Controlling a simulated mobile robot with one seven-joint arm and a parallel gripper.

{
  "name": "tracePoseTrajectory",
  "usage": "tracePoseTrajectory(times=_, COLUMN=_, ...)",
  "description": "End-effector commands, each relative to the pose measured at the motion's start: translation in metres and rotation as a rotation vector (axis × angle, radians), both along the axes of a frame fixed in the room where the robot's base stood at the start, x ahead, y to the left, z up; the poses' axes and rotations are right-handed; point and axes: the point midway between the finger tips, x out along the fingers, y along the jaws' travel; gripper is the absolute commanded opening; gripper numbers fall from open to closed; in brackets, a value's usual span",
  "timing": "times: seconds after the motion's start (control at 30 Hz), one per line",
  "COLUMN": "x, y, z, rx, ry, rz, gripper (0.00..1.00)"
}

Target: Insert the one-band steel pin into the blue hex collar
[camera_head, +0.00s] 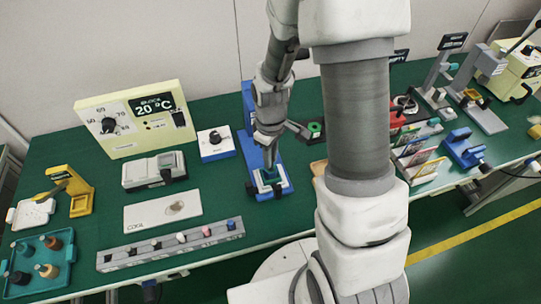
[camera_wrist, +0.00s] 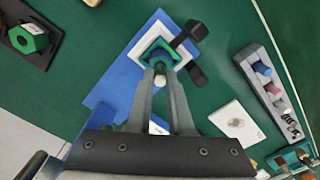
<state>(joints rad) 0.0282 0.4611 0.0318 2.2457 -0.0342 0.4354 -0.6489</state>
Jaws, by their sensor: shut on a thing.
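My gripper (camera_wrist: 160,70) points down over a blue fixture (camera_wrist: 118,80) and is shut on a steel pin (camera_wrist: 160,80). Only the pin's pale near end shows between the fingers, and its bands cannot be made out. The blue hex collar (camera_wrist: 163,57) appears within the white square nest of the fixture, right at the fingertips. The fingers and pin partly cover it, so I cannot tell whether the pin's far end is in the bore. In the head view my gripper (camera_head: 269,167) is low over the same blue fixture (camera_head: 272,191).
A black clamp knob (camera_wrist: 194,30) sticks out beside the nest. A green hex collar (camera_wrist: 28,38) sits on a dark base nearby. A grey rail (camera_head: 170,247) holds several pins. A white plate (camera_head: 162,211) and a grey instrument (camera_head: 153,170) lie left of the fixture.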

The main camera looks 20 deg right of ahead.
Motion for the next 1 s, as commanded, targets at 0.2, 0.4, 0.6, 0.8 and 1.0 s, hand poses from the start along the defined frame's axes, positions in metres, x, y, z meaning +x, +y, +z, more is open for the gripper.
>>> tracePoseTrajectory(times=0.2, x=0.000, y=0.000, z=-0.007, rx=0.000, ry=0.000, rz=0.000, gripper=0.00)
tracePoseTrajectory(times=0.4, x=0.000, y=0.000, z=-0.008, rx=0.000, ry=0.000, rz=0.000, gripper=0.33)
tracePoseTrajectory(times=0.6, x=0.000, y=0.000, z=-0.008, rx=0.000, ry=0.000, rz=0.000, gripper=0.54)
tracePoseTrajectory(times=0.8, x=0.000, y=0.000, z=-0.007, rx=0.000, ry=0.000, rz=0.000, gripper=0.54)
tracePoseTrajectory(times=1.0, x=0.001, y=0.000, z=0.010, rx=0.000, ry=-0.004, rz=-0.001, gripper=0.54)
